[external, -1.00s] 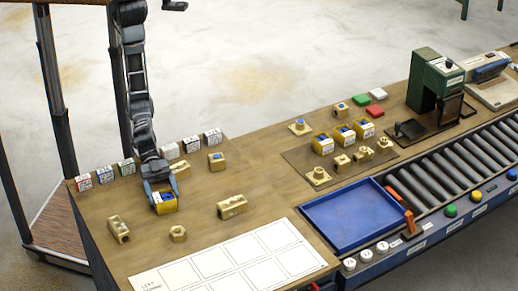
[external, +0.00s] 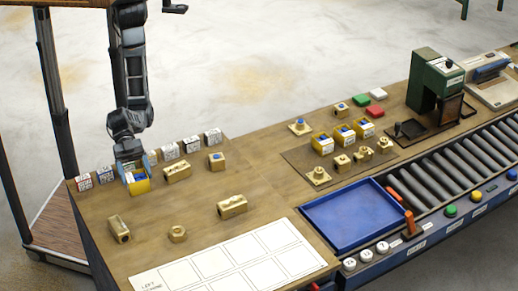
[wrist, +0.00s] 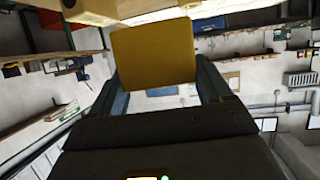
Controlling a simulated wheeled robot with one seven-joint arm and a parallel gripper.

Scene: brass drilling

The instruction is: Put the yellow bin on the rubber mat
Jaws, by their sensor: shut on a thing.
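The yellow bin (external: 138,187) is between the fingers of my gripper (external: 137,167), at the left part of the bench. My gripper is shut on it. Small blue contents show in its open top. In the wrist view, the bin's plain yellow side (wrist: 153,55) fills the space between the two fingers of my gripper (wrist: 160,75). Whether its base clears the bench top is hard to tell. The rubber mat (external: 292,160) is the dark brown flat sheet in the middle of the bench, well to the right of my gripper. Several yellow bins and brass parts stand on it.
A row of small labelled boxes (external: 171,151) stands behind the bin. Brass blocks (external: 177,173) (external: 232,206) lie to its right. A blue tray (external: 353,215) and a white grid sheet (external: 225,265) are in front. Bare bench lies between the blocks and the mat.

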